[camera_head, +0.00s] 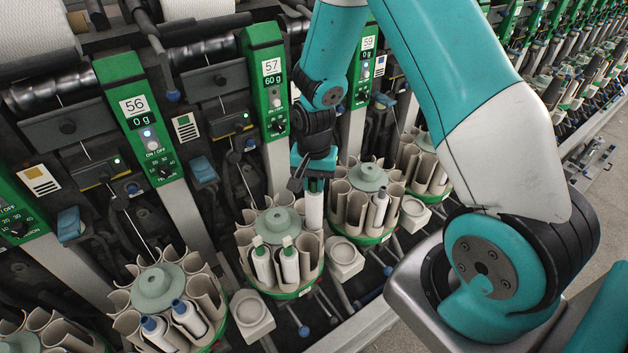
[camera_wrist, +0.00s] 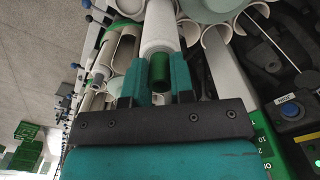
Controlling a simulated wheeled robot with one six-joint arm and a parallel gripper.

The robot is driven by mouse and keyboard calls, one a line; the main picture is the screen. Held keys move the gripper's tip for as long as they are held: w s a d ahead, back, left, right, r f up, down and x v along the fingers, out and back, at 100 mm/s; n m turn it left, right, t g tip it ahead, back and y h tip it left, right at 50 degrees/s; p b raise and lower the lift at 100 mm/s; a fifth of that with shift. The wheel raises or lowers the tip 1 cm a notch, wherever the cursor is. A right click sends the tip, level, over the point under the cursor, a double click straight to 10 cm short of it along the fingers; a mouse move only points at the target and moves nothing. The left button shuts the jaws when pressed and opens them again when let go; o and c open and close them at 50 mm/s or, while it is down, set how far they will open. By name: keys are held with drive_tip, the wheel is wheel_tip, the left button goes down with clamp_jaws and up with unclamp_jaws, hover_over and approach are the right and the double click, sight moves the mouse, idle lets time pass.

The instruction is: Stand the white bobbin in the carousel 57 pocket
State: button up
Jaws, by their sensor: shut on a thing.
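My gripper (camera_head: 314,172) points down over the back right of the carousel under the panel marked 57 (camera_head: 270,68). It is shut on the green end of the white bobbin (camera_head: 314,210), which hangs upright below the jaws. In the wrist view, the bobbin (camera_wrist: 160,32) runs away from the jaws, its green end (camera_wrist: 159,70) between the fingers. The carousel 57 (camera_head: 279,220) has a pale green hub ringed by beige pockets. The bobbin's lower end is at the right-hand pockets; I cannot tell whether it is inside one.
Two white bobbins with green tops (camera_head: 289,264) stand in carousel 57's front pockets. Carousel 56 (camera_head: 158,288) at left holds blue-tipped bobbins. Another carousel (camera_head: 368,176) stands close at right with a bobbin. A beige block (camera_head: 344,256) sits between them. Machine panels rise behind.

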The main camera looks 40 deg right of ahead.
sight(314, 212)
drive_tip(key=shift+f+b, duration=1.7)
drive_tip(key=shift+f, duration=0.65)
drive_tip(key=shift+f+b, duration=1.65)
drive_tip(key=shift+f, duration=0.5)
drive_tip(key=shift+f+b, duration=0.75)
drive_tip(key=shift+f, duration=0.25)
drive_tip(key=o, duration=0.9)
drive_tip(key=shift+r, duration=0.1)
wheel_tip(314, 212, up, 17)
drive_tip(key=shift+r+b, duration=0.15)
drive_tip(key=shift+b, duration=0.7)
